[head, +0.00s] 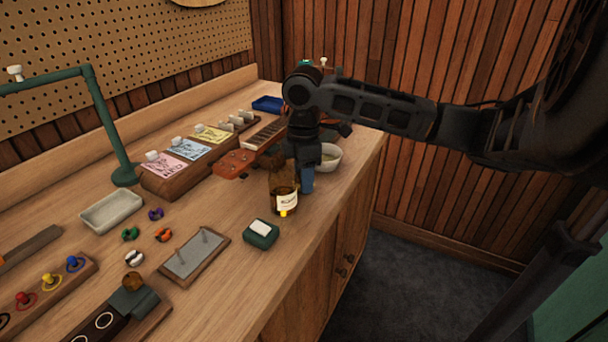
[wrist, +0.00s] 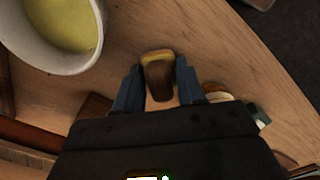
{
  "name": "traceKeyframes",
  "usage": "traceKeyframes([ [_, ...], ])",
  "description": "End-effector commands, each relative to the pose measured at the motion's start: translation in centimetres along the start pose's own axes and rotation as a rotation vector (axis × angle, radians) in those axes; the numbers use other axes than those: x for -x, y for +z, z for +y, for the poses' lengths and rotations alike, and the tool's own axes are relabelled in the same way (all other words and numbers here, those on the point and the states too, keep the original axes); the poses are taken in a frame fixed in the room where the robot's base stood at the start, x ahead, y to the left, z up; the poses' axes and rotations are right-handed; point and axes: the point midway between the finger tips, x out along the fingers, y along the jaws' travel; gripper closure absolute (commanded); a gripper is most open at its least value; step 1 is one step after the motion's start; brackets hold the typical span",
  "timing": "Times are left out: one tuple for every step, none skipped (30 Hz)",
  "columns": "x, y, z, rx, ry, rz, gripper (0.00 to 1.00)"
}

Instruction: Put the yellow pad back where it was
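In the wrist view, a small brown block with a yellow end (wrist: 158,72), which looks like the yellow pad, sits between the two blue fingers of my gripper (wrist: 160,80). The fingers are at its two sides and seem to be shut on it. The tabletop lies beyond it. In the head view my gripper (head: 307,180) points down near the bench's front edge, just behind the amber bottle (head: 284,180). The pad cannot be made out there, hidden by the finger and bottle. A yellow spot shows low on the bottle; what it is cannot be told.
A white bowl (head: 330,158) with yellow-green contents (wrist: 68,22) stands beyond my gripper. A green box (head: 261,234) with a white top lies in front of the bottle. A wooden rack (head: 172,186) holds pink, blue and yellow cards. The bench between rack and bottle is partly clear.

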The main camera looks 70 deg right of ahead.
Motion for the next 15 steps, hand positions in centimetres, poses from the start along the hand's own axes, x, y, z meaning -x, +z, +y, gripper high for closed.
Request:
traceKeyframes([
  [-0.01,0.01,0.00,0.000,0.000,0.000,0.57],
  [0.00,0.02,0.00,0.000,0.000,0.000,0.54],
  [0.00,0.02,0.00,0.000,0.000,0.000,0.50],
  [0.00,0.02,0.00,0.000,0.000,0.000,0.47],
  [0.00,0.02,0.00,0.000,0.000,0.000,0.45],
  [0.00,0.01,0.00,0.000,0.000,0.000,0.41],
  [0.00,0.01,0.00,0.000,0.000,0.000,0.38],
  [0.00,0.01,0.00,0.000,0.000,0.000,0.35],
  [0.00,0.01,0.00,0.000,0.000,0.000,0.35],
  [0.00,0.01,0.00,0.000,0.000,0.000,0.35],
  [0.01,0.01,0.00,0.000,0.000,0.000,0.35],
  [0.01,0.01,0.00,0.000,0.000,0.000,0.35],
  [0.01,0.01,0.00,0.000,0.000,0.000,0.35],
  [0.02,0.01,0.00,0.000,0.000,0.000,0.35],
  [0.11,0.02,0.00,0.000,0.000,0.000,0.35],
])
